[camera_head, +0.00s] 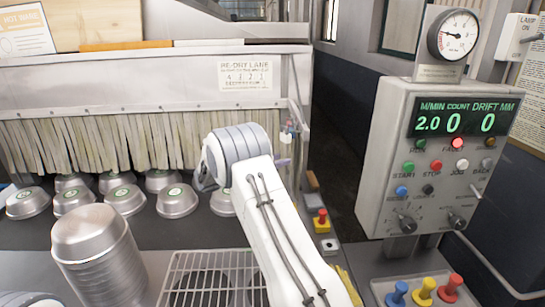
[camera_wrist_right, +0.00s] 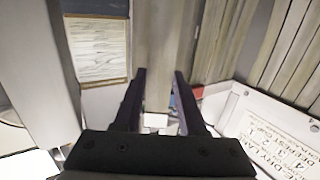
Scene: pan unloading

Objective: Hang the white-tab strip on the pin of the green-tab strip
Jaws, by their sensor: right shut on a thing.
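In the right wrist view, my right gripper (camera_wrist_right: 160,73) has its two dark fingers on either side of a pale beige-grey strip (camera_wrist_right: 166,35) and is shut on it. A small white tab (camera_wrist_right: 155,121) shows between the fingers near the palm, so this appears to be the white-tab strip. In the head view, the right wrist is at the right end of the strip curtain and hides most of the gripper. A small white and teal piece shows just beyond the wrist. I cannot make out the green-tab strip or its pin. My left gripper is out of view.
A curtain of hanging strips (camera_head: 90,145) spans the left under a metal hood (camera_head: 130,85). Upturned metal pans (camera_head: 178,201) lie beneath it, and a pan stack (camera_head: 97,255) stands in front. A wire rack (camera_head: 205,262) is beside my right arm. A control box (camera_head: 440,155) stands right.

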